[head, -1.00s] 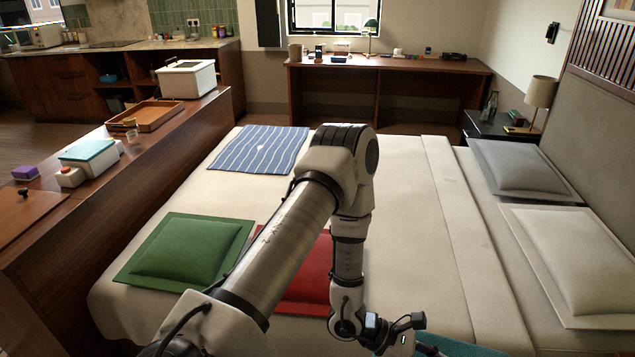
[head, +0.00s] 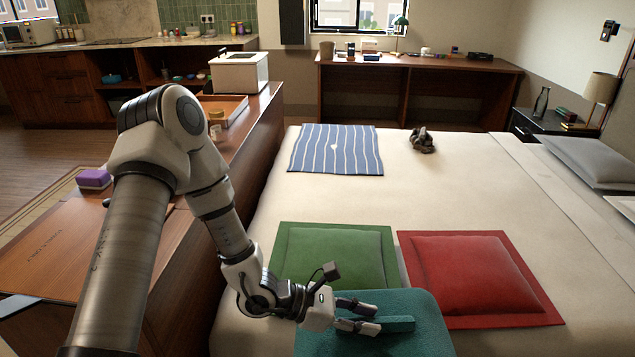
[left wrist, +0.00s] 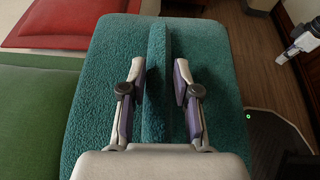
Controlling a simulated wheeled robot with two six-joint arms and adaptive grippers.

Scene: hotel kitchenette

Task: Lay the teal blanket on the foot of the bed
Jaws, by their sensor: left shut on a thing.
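The teal blanket (head: 390,337) is a folded, fuzzy block at the bottom of the head view. My left gripper (head: 378,323) is shut on a raised ridge along its top. The left wrist view shows the ridge between the two fingers (left wrist: 159,95) and the blanket (left wrist: 95,100) spreading on both sides. The blanket is at the near side of the bed (head: 480,190), in front of the green and red cushions. I cannot tell whether it touches the bed.
The green cushion (head: 333,255) and red cushion (head: 470,270) lie flat just beyond the blanket. A striped blue cloth (head: 335,150) and a dark crumpled object (head: 421,141) lie farther back. A wooden counter (head: 190,255) runs along the bed's left side. The bed's middle is bare.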

